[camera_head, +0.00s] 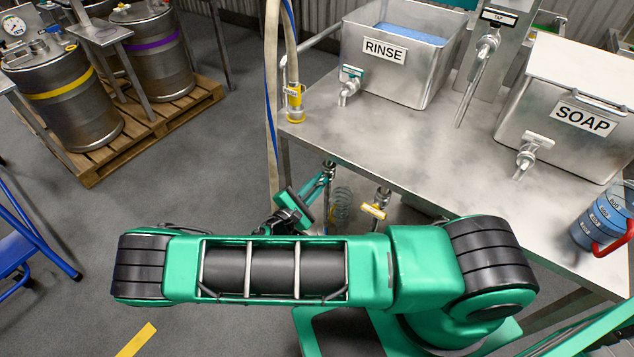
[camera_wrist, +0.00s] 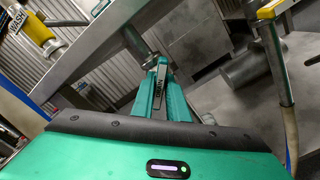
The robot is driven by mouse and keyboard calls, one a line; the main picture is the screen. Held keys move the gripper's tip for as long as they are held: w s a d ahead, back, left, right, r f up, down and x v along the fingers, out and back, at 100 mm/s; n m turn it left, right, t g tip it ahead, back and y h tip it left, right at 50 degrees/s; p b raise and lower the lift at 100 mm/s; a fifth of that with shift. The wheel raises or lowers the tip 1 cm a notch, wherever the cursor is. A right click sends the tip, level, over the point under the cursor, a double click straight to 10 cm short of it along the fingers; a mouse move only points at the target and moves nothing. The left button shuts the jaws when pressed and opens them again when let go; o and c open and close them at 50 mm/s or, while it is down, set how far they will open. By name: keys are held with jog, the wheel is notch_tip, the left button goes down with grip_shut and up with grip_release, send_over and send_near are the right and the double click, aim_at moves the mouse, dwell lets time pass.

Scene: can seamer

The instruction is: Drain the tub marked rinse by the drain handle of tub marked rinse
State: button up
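The steel tub marked RINSE (camera_head: 425,72) stands at the back of the steel table, with bluish liquid inside and a small tap on its front. My gripper (camera_head: 328,168) is below the table edge at a drain pipe under this tub. In the wrist view, its green fingers (camera_wrist: 163,75) close together around a narrow grey handle with a small label (camera_wrist: 160,84), which I take to be the rinse drain handle. The label is too small to read surely. In the head view, my gripper and arm largely hide this handle.
A second drain with a yellow handle (camera_head: 374,211) is just right of my gripper. A hose with a yellow coupling (camera_head: 295,100) hangs at the table's left. The SOAP tub (camera_head: 572,115) stands right. Kegs on a pallet (camera_head: 150,120) are left; the floor between is clear.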

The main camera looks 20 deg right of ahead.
jog(key=shift+o, duration=1.3)
jog(key=v, duration=1)
jog(key=shift+s+a, duration=0.2)
jog(key=shift+a, duration=0.15)
jog(key=shift+d+r, duration=0.1)
